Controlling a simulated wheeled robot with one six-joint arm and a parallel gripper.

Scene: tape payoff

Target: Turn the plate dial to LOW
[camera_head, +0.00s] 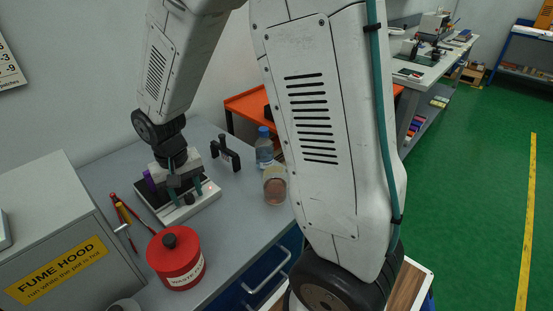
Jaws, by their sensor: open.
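A hot plate (207,198) with a white body and a dark top stands on the grey bench. A small red light shows on its front strip. A small dark knob (189,199), which looks like the plate dial, is on that strip. My gripper (186,192) points down over the plate, its teal-green fingers apart on either side of the knob. I cannot tell whether the fingers touch it. The gripper hides part of the plate top. The dial's markings and pointer are too small to read.
A red waste can (172,262) stands in front of the plate. A water bottle (264,148), a jar (275,186) and a black stand (226,154) are to the right. Pens or tools (124,216) and the fume hood (62,235) are at left. A purple item (149,181) is beside the gripper.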

